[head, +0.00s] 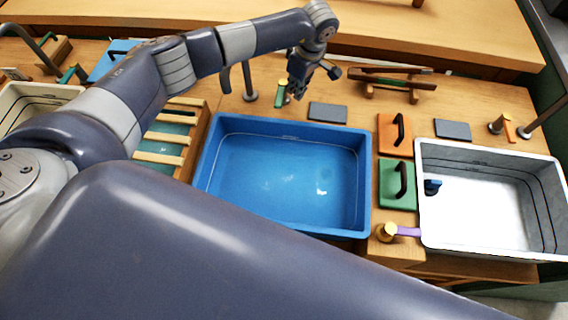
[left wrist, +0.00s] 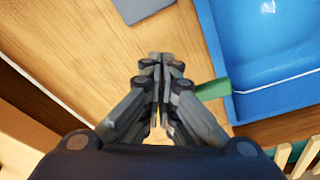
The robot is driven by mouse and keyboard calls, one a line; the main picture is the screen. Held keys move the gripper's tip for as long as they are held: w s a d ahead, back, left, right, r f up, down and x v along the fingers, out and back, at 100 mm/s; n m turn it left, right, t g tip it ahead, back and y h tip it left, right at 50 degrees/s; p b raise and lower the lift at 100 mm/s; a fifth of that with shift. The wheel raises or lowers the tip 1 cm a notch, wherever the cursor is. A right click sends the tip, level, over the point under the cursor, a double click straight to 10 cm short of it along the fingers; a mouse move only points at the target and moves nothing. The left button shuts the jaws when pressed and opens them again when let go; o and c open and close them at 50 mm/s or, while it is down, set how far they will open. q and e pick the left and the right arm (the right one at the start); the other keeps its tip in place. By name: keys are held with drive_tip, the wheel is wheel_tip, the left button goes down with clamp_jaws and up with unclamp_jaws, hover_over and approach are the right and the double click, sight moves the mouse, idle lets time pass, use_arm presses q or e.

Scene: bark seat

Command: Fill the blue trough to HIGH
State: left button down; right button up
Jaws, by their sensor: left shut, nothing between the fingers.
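The blue trough (head: 370,190) sits in the wooden bench in the middle of the head view. Its inside shows bright glints and a pale line along the wall; I cannot tell the water level for sure. A grey spout (head: 248,85) stands behind it. A green tap lever (head: 281,93) is beside the spout, just left of my left gripper (head: 298,94). In the left wrist view, my left gripper (left wrist: 160,60) is shut and empty, with the green lever (left wrist: 214,89) close beside its fingers and the trough (left wrist: 225,65) beyond. My right gripper is out of view.
A white basin (head: 432,240) with a blue plug (head: 432,187) is at right. Orange (head: 394,145) and green (head: 388,197) handled blocks lie between. Grey plates (head: 327,112) and a wooden rack (head: 395,84) are behind. A slatted box (head: 184,160) is at left.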

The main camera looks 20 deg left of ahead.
use_arm(q)
wheel_tip(320, 180, up, 6)
drive_tip(key=w+d+p, duration=0.1)
drive_tip(key=shift+p, duration=0.35)
drive_tip(key=shift+d+f, duration=0.1)
idle(0.4)
